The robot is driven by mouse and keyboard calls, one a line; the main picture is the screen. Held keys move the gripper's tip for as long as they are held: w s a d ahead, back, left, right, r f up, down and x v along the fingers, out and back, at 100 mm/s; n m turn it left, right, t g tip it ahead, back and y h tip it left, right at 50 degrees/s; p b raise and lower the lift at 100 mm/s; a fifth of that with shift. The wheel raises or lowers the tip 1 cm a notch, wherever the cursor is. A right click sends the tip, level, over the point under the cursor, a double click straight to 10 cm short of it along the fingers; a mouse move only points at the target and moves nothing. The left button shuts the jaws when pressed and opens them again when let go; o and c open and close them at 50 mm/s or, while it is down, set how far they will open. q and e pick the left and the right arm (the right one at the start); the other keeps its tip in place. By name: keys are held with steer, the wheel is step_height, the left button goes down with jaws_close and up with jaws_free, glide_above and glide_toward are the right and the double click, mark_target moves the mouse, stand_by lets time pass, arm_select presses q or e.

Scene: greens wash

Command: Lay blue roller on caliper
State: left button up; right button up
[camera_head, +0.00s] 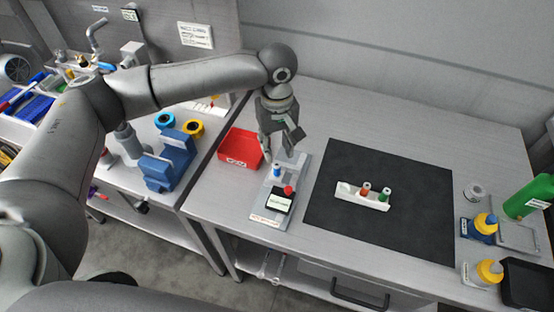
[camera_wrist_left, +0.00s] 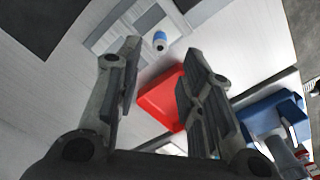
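The blue roller (camera_head: 277,170), blue with a white part, rests on the grey caliper (camera_head: 270,205), towards its far end. The caliper also carries a red knob (camera_head: 288,190) and a pale display. In the left wrist view the blue roller (camera_wrist_left: 160,41) shows just beyond the fingertips, on the caliper plate (camera_wrist_left: 118,38). I cannot tell for sure whether it stands or lies. My left gripper (camera_head: 283,147) is above the caliper's far end, fingers spread and empty, apart from the roller. It also shows in the left wrist view (camera_wrist_left: 162,52). My right gripper is out of view.
A red bin (camera_head: 240,147) stands left of the caliper. A black mat (camera_head: 345,225) to the right bears a white rack (camera_head: 350,200) with red and green rollers. Yellow-topped bottles (camera_head: 485,222) and a green bottle (camera_head: 528,197) stand far right. A blue fixture (camera_head: 165,165) is left.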

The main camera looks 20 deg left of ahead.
mark_target(277, 164)
arm_select(q)
steer(key=shift+r, duration=2.4)
